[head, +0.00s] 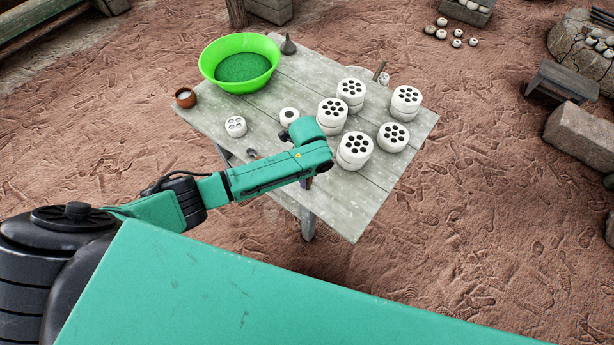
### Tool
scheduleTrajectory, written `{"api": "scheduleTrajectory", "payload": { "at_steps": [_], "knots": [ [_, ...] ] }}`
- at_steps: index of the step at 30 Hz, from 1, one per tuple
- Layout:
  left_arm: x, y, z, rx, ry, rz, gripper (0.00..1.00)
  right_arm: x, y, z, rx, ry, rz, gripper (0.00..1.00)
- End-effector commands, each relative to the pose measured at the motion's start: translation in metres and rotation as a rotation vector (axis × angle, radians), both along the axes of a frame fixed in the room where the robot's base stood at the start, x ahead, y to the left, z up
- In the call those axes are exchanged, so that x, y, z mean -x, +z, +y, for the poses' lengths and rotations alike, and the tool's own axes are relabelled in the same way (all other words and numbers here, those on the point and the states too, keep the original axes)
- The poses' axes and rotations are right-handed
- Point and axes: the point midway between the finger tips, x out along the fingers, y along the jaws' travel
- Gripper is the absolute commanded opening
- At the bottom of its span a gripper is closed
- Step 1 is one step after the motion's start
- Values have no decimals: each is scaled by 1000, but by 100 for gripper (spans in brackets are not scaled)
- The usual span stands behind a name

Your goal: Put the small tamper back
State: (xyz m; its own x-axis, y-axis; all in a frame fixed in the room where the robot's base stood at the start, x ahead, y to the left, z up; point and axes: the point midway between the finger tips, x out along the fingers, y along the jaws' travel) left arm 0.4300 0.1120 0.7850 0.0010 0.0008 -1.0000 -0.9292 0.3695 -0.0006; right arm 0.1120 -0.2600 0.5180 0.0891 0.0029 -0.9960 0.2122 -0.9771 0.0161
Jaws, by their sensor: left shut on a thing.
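My left arm reaches over the grey wooden table (220,110). Its gripper (286,136) is near the table's middle, mostly hidden by its own wrist. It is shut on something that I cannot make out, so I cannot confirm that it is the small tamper. A dark cone-shaped tool with a thin upright neck (288,46) stands at the table's far corner. I cannot tell whether it is a tamper. A small dark object (252,153) lies left of my forearm. My right gripper is not in view.
Several white cylinders with dark holes (355,150) stand right of the gripper. A small one-holed cylinder (289,115) is close to it. A holed white piece (235,126), a brown cup (185,97) and a green bowl (240,63) are left. The table's front right is bare.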

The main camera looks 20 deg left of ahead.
Motion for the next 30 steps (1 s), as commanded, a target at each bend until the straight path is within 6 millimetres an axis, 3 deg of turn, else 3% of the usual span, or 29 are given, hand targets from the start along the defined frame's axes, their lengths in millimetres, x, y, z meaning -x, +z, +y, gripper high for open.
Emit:
{"api": "scheduleTrajectory", "payload": {
  "at_steps": [1, 3, 15, 30],
  "knots": [
    [0, -1, 0, 0, 0, 0, 42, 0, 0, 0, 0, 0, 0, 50],
    [0, 0, 0, 0, 0, 0, 61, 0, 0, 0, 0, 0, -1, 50],
    [0, 9, -1, 2, -1, -1, 61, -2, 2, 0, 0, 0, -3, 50],
    [-1, 115, -1, 2, 0, -2, 61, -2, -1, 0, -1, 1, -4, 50]
  ]
}}
